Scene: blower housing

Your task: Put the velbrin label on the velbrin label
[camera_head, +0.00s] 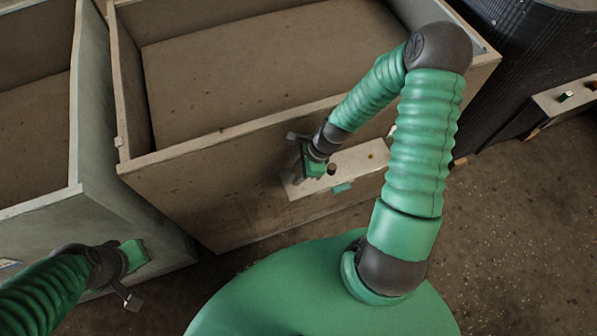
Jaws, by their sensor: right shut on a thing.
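My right gripper (298,161) is at the left end of a beige plate (352,163), in front of the wooden crate's near wall. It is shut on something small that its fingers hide. I cannot make out any label marked velbrin. My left gripper (126,280) is at the lower left, beside the grey-green crate, apart from the plate; its jaw opening is not clear.
A large open wooden crate (215,138) fills the middle, with a grey-green open crate (88,110) at left. A dark ribbed cylinder (530,60) and another beige block (575,92) stand at right. Bare floor (520,230) is at lower right.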

